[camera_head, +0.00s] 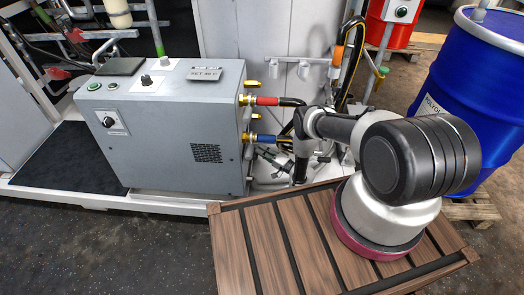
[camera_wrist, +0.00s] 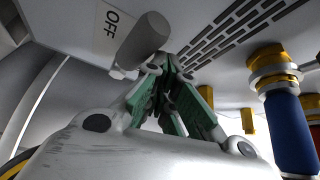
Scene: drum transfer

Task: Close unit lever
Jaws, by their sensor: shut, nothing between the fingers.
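The grey unit (camera_head: 170,125) stands behind my arm in the head view, with a dial and buttons on it. In the wrist view a grey cylindrical handle (camera_wrist: 143,40), likely the unit lever, sticks out beside a white plate marked OFF (camera_wrist: 110,25). My gripper (camera_wrist: 165,68) has green-padded fingers; they are shut and empty, with their tips close to the handle's lower end. I cannot tell if they touch it. In the head view my gripper (camera_head: 268,155) is small and partly hidden at the unit's right side, below the blue-sleeved hose.
Red (camera_head: 266,100) and blue (camera_head: 267,138) hose fittings stick out of the unit's right side. A blue fitting (camera_wrist: 290,130) stands right of my gripper in the wrist view. A blue drum (camera_head: 470,90) stands on a pallet at right. Dark floor lies in front of the unit.

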